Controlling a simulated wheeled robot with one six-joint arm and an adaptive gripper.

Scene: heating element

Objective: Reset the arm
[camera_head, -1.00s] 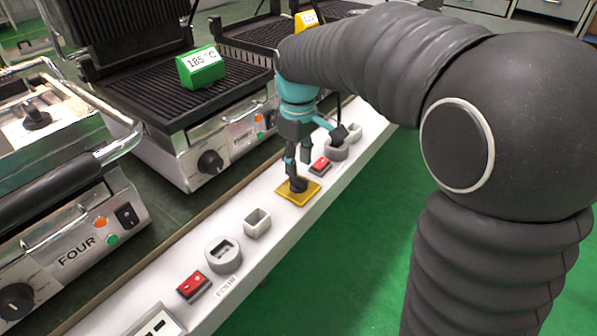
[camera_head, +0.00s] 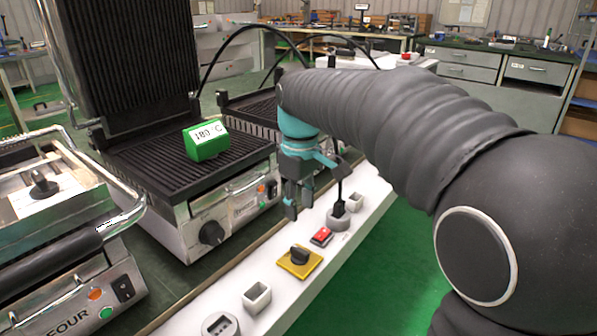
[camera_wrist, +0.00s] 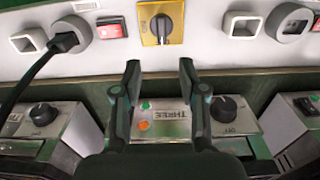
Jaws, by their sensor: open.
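My gripper (camera_head: 302,209) hangs above the back edge of the white panel strip, apart from everything and empty. In the wrist view my gripper (camera_wrist: 159,66) shows two spread dark fingers with nothing between them. The yellow plate with a black rotary knob (camera_head: 299,262) is on the white strip, in front of and below the fingers. The same knob shows at the top of the wrist view (camera_wrist: 161,22), just beyond the fingertips. My arm reaches in from the right and hides part of the strip's far end.
A grill (camera_head: 160,160) with its lid raised carries a green block reading 180 °C (camera_head: 206,142). Another grill labelled FOUR (camera_head: 70,290) stands at the left. A red switch (camera_head: 321,236) and a socket with a black plug (camera_head: 338,215) sit beside the knob. Green floor is clear at the right.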

